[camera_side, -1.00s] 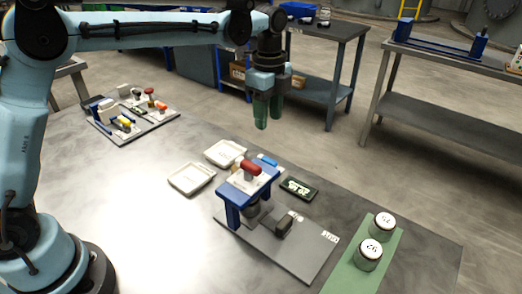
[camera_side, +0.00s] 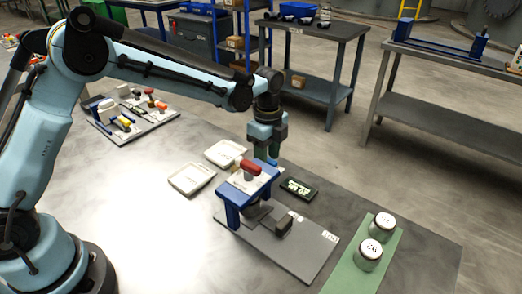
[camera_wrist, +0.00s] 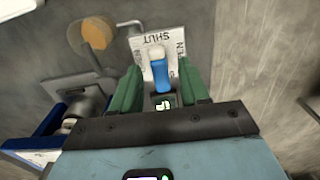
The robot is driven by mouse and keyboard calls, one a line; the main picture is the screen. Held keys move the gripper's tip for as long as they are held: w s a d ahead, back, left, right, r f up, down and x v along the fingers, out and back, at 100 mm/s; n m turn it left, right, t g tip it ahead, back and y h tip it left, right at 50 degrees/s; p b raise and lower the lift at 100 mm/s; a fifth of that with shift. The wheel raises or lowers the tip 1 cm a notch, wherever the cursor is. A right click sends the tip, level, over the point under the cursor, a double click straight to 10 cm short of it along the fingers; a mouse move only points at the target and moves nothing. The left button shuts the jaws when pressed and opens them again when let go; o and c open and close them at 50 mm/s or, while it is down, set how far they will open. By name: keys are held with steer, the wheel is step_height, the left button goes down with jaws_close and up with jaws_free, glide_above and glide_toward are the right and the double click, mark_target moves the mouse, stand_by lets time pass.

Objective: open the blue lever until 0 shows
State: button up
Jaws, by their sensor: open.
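The blue lever (camera_wrist: 160,75) shows in the wrist view on a white plate (camera_wrist: 143,45) marked SHUT at the top. It has a pale rounded end and lies roughly along the plate. My gripper (camera_wrist: 160,67) is open, with one green finger on each side of the lever. Gaps show between the fingers and the lever. In the side view my gripper (camera_side: 267,158) points down just behind the press and mostly hides the lever. A small dark display (camera_wrist: 164,103) with pale marks sits below the lever; I cannot read it surely.
The blue press frame (camera_side: 231,205) with a red handle (camera_side: 250,167) stands close in front of my gripper. A dark green panel (camera_side: 299,189) lies to its right. White trays (camera_side: 191,179) lie left. Two numbered weights (camera_side: 369,254) stand on a green mat (camera_side: 391,257).

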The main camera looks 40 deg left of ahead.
jaws_close()
steer(key=shift+n, duration=0.4)
steer(key=n, duration=0.8)
steer(key=shift+n, duration=0.3)
steer(key=n, duration=0.8)
steer(key=shift+n, duration=0.4)
